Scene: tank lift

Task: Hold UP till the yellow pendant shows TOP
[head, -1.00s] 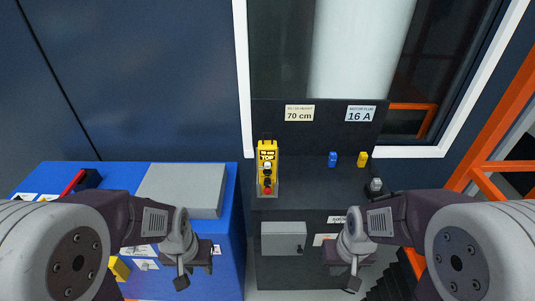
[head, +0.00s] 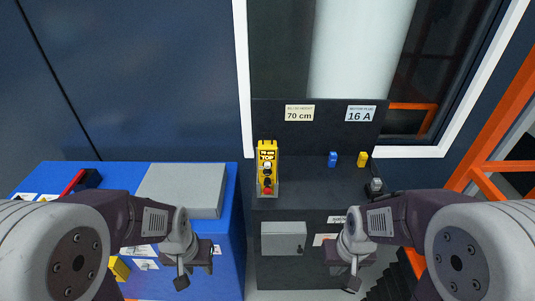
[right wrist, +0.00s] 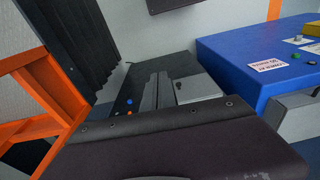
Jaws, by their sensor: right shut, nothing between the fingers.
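The yellow pendant (head: 267,168) stands upright in a grey holder on the dark bench, with white, black and red buttons down its front. Its small display shows two lines, and the lower one reads TOP; the upper one looks like 70 cm. My left gripper (head: 181,283) hangs in front of the blue bench, lower left of the pendant and well apart from it. I cannot tell how its fingers stand. My right gripper (head: 352,284) is shut and empty, lower right of the pendant, in front of the dark bench. Neither gripper touches the pendant.
The dark bench (head: 310,184) also carries a blue plug (head: 333,159) and a yellow plug (head: 362,159). Signs behind read 70 cm (head: 299,113) and 16 A (head: 360,113). A grey box (head: 182,188) sits on the blue bench (head: 229,210). An orange frame (head: 497,120) stands at right.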

